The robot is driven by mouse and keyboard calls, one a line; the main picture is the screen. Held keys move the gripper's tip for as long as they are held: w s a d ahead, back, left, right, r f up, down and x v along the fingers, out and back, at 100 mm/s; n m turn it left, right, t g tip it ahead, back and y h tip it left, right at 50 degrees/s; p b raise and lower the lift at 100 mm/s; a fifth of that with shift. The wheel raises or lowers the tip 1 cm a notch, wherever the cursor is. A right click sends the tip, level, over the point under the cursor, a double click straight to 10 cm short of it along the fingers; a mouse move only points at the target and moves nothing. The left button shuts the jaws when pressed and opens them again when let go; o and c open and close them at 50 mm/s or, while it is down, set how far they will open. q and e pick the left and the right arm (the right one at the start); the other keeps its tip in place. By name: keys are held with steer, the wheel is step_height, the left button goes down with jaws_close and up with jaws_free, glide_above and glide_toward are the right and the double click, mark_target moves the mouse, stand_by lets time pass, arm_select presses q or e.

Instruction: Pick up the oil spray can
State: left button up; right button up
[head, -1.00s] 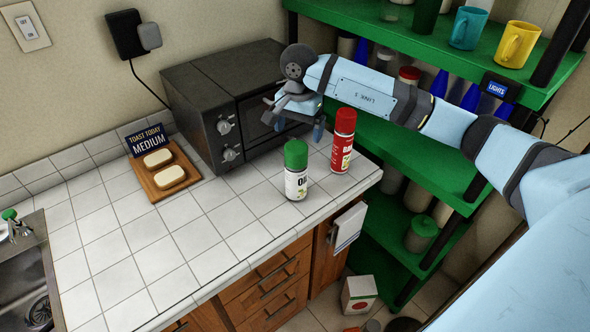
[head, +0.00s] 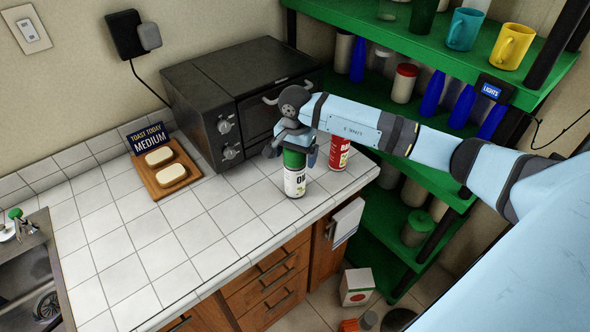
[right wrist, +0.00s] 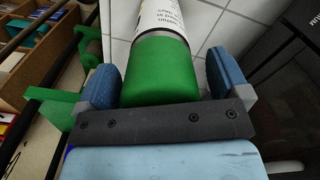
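The oil spray can (head: 295,182) stands upright on the white tiled counter, white with a green cap and dark lettering. My right gripper (head: 291,153) is over it from above, one finger on each side of the cap. In the right wrist view the green cap (right wrist: 162,70) lies between the two blue fingers (right wrist: 161,80). The fingers look open, with a gap showing beside the cap. My left gripper is out of view.
A red spray can (head: 339,157) stands close to the right, partly behind my gripper. A black toaster oven (head: 215,100) is behind. A wooden board (head: 150,185) with bread is at left. Green shelves (head: 440,40) stand at right. The counter's front left is clear.

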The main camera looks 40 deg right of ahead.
steer(key=c, duration=1.3)
steer(key=shift+r, duration=0.1)
